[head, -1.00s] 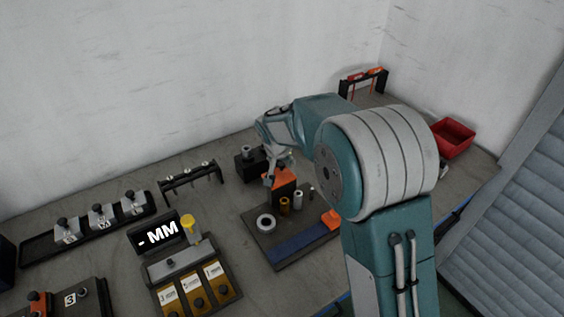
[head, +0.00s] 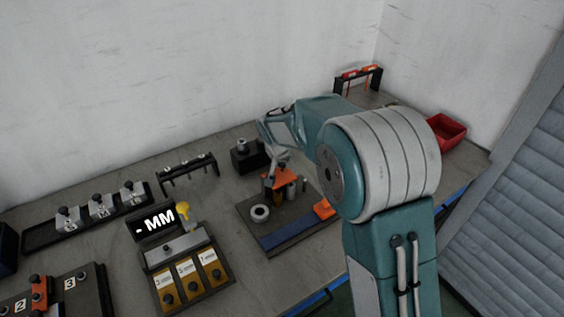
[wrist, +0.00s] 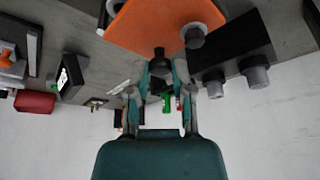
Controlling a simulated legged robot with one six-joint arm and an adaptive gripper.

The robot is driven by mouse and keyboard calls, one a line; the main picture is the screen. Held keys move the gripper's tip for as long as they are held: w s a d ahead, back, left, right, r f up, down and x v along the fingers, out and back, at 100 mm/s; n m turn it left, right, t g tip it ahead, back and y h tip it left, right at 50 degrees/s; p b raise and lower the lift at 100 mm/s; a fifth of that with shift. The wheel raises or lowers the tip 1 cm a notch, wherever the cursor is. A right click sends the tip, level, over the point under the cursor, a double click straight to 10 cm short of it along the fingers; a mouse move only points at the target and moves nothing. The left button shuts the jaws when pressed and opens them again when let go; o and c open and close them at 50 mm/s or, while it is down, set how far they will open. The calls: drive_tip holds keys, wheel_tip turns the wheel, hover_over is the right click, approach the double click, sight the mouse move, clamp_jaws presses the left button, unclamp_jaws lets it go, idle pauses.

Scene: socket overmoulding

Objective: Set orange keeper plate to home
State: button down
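The orange keeper plate (head: 285,178) is low over the upright pins on the dark fixture base (head: 250,203), near the base's back. I cannot tell whether it touches the pins. In the wrist view the orange plate (wrist: 160,22) fills the top middle, and its dark knob (wrist: 159,62) is between my fingertips. My gripper (head: 279,162) is above the plate in the head view. In the wrist view my gripper (wrist: 160,70) looks shut on the knob. The plate's underside and seat are hidden.
A pale ring (head: 260,214), a blue strip (head: 290,234) and an orange block (head: 324,208) are on the fixture base. A dark block (head: 250,157) stands just behind. A black rack (head: 190,173) is to the left, a red bin (head: 447,132) to the right.

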sight(281, 183)
drive_tip(key=shift+s+d+f, duration=0.2)
drive_tip(key=shift+d, duration=0.25)
drive_tip(key=shift+a, duration=0.4)
drive_tip(key=c, duration=0.5)
unclamp_jaws()
drive_tip(key=shift+w+a+f, duration=0.1)
drive_tip(key=shift+d+r, duration=0.2)
drive_tip(key=shift+d, duration=0.25)
drive_tip(key=shift+a+r, duration=0.2)
drive_tip(key=shift+r, duration=0.15)
drive_tip(key=v, duration=1.1)
